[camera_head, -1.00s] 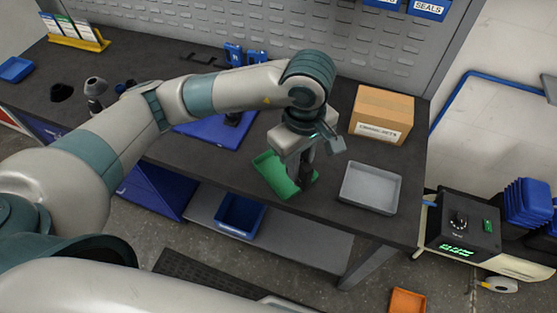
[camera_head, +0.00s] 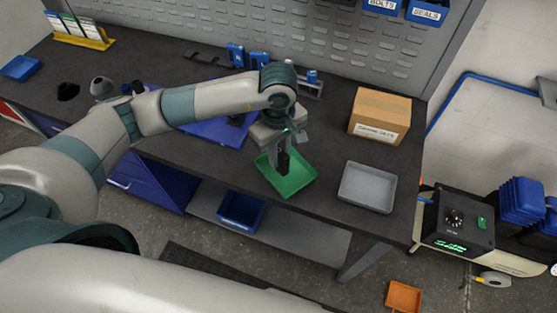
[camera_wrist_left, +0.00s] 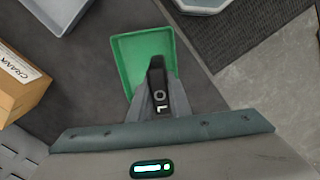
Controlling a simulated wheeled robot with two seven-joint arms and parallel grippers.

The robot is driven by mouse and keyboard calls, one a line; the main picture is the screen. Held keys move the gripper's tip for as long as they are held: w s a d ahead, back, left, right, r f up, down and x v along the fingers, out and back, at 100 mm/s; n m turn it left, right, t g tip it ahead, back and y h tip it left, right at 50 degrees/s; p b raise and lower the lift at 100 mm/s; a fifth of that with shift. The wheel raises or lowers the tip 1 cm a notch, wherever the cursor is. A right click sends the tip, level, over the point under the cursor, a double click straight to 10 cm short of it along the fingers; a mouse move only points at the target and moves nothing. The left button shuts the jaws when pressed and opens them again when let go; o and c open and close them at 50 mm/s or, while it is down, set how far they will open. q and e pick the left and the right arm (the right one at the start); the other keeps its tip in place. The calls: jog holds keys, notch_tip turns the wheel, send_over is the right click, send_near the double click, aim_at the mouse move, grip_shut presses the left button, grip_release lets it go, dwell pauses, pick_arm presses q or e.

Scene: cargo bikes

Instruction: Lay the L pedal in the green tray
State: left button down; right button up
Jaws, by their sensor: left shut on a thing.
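The green tray (camera_head: 298,181) lies on the dark workbench, left of the grey tray. My left gripper (camera_head: 283,160) is over it, pointing down. It is shut on the black L pedal (camera_wrist_left: 157,77), which carries a white "L" and a ring mark in the left wrist view. The pedal (camera_head: 283,163) shows dark against the tray in the head view. The green tray also shows in the left wrist view (camera_wrist_left: 136,50), beyond the pedal. I cannot tell whether the pedal touches the tray floor. My right gripper is not in view.
A grey tray (camera_head: 368,188) and a cardboard box (camera_head: 380,116) stand to the right on the bench. A blue mat (camera_head: 215,131) lies behind left. A blue bin (camera_head: 241,211) sits on the lower shelf. The bench's front edge is close to the green tray.

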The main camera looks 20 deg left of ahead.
pick_arm(q)
notch_tip(320, 180, down, 3)
jog(key=shift+s+r+p, duration=0.1)
jog(key=shift+r+p, duration=0.05)
jog(key=shift+p, duration=0.8)
jog(key=shift+f, duration=0.4)
jog(key=shift+f, duration=0.1)
jog(key=shift+f, duration=0.1)
jog(key=c, duration=1.6)
grip_release()
jog(key=shift+c, duration=0.2)
jog(key=shift+r, duration=0.2)
jog(key=shift+r, duration=0.1)
